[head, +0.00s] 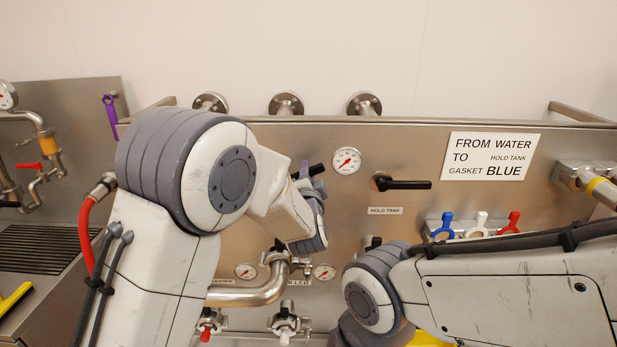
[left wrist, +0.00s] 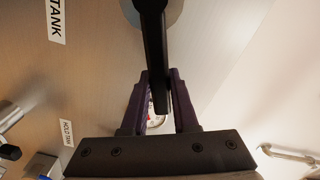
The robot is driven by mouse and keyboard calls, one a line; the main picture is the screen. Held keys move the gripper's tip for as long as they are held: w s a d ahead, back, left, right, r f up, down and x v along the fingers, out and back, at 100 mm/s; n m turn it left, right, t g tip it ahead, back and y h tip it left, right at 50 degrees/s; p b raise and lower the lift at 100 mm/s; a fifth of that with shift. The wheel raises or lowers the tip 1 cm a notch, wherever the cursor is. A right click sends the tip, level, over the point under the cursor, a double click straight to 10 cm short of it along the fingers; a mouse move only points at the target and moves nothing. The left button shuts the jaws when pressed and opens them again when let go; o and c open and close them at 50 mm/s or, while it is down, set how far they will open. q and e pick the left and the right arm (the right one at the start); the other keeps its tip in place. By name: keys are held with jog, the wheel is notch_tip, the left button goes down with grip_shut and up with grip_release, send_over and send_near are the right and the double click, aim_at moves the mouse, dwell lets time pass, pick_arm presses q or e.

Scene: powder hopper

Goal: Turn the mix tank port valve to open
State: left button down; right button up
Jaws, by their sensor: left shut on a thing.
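In the head view the black lever of a valve (head: 317,169) shows just past my left wrist, and most of this valve is hidden behind my arm. My left gripper (head: 307,172) is at this lever, with one purple finger showing. In the left wrist view the black lever (left wrist: 153,45) runs down from the top edge between the two dark purple fingers of the left gripper (left wrist: 161,100), which is shut on it. A label ending in "TANK" (left wrist: 56,20) is beside it, its first part cut off. My right gripper is out of view.
The hold tank valve (head: 405,184) has its black lever level, pointing right. A gauge (head: 346,160) sits between the two valves. Blue, white and red clamps (head: 480,226) are at the right. Pipes (head: 250,294) run below. My right forearm crosses the lower right.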

pick_arm(q)
jog(key=shift+a, duration=0.1)
jog(key=shift+a+r+n+b, duration=0.25)
jog(key=shift+n+b, duration=0.2)
jog(key=shift+n, duration=0.15)
jog(key=shift+a+r+n+b, duration=0.5)
jog(key=shift+r+n+b, duration=0.15)
jog(key=shift+n, duration=0.55)
jog(key=shift+a+r+n, duration=0.2)
jog(key=shift+r+n, duration=0.2)
jog(key=shift+n, duration=0.2)
